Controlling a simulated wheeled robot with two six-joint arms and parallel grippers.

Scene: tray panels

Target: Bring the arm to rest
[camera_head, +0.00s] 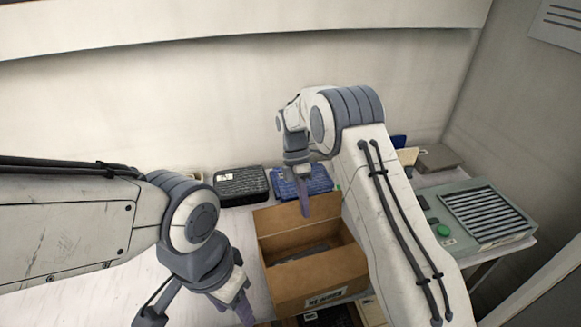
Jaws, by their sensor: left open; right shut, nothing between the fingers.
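My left arm comes in from the left. Its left gripper (197,316) is open and points down at the lower left of the cardboard box, apart from it in the picture. My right arm reaches in from the lower right. Its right gripper (305,205) is shut and empty, pointing down in front of the box's back flap and a blue tray (318,181). The open cardboard box (318,286) stands on the table with a dark flat item inside. My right arm hides part of the box's right side.
A black case (241,184) lies behind the box near the wall. A grey device (483,215) with a slatted top and green button stands at the right. A grey-brown flat block (438,158) lies at the back right. The white table (115,295) is bare at the lower left.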

